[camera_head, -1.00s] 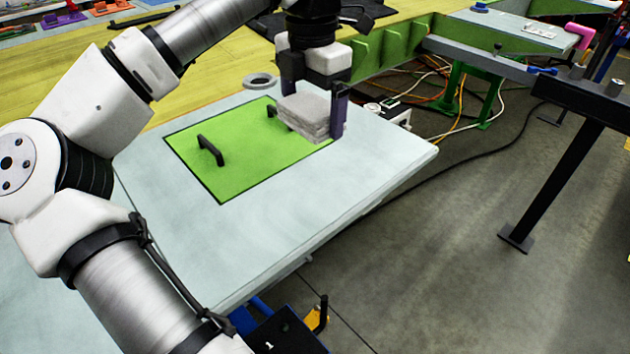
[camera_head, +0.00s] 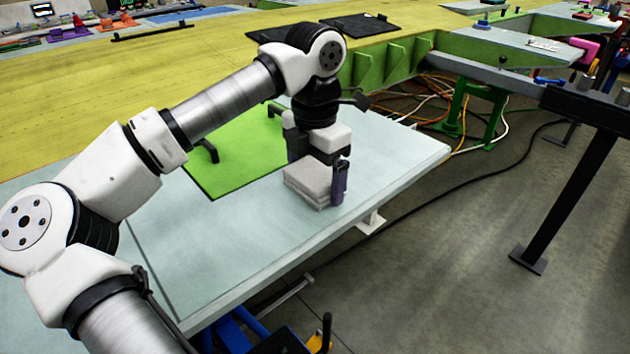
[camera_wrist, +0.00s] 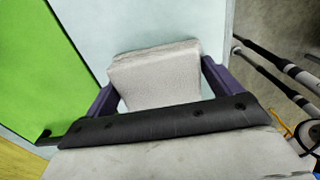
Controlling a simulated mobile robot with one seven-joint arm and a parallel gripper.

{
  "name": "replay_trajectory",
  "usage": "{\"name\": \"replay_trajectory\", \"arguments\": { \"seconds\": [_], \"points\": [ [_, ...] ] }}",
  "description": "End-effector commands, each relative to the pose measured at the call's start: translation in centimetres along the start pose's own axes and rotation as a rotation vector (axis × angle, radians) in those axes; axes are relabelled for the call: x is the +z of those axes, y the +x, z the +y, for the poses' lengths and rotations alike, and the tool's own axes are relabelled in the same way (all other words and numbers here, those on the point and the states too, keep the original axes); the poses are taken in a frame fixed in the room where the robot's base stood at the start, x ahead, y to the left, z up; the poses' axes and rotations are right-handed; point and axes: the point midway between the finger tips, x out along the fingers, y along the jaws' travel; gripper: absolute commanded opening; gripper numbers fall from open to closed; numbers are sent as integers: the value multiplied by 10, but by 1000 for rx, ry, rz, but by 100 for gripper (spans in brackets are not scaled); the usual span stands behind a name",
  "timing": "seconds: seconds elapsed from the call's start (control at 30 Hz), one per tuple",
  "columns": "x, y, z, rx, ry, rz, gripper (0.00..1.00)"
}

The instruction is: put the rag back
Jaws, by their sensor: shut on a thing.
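The rag is a folded light grey block (camera_head: 308,184) between the fingers of my gripper (camera_head: 316,188). In the head view it is over the pale table (camera_head: 235,240), to the right of the green panel's near edge. I cannot tell whether its underside touches the table. In the wrist view the rag (camera_wrist: 155,78) lies between the two purple fingers, with pale table beyond it. My gripper is shut on it. The far side of the rag is hidden by the gripper.
A green panel (camera_head: 235,155) with black handles lies on the table to the left of the rag. The table's front edge is close on the right, with open floor (camera_head: 430,280) beyond. A yellow-green wing surface (camera_head: 120,80) lies behind. The table's near part is clear.

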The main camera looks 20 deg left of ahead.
Motion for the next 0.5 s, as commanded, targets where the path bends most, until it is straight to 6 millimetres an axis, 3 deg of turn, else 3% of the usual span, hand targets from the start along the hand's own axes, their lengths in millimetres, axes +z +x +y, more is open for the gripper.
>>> {"name": "replay_trajectory", "arguments": {
  "seconds": [0.3, 0.33, 0.4, 0.5],
  "points": [
    [0, 3, 0, 0, 0, 0, 69],
    [0, 3, 0, 0, 0, 0, 92],
    [0, 1, 0, 0, 0, 0, 100],
    [0, 1, 0, 0, 0, 0, 100]
  ]
}}
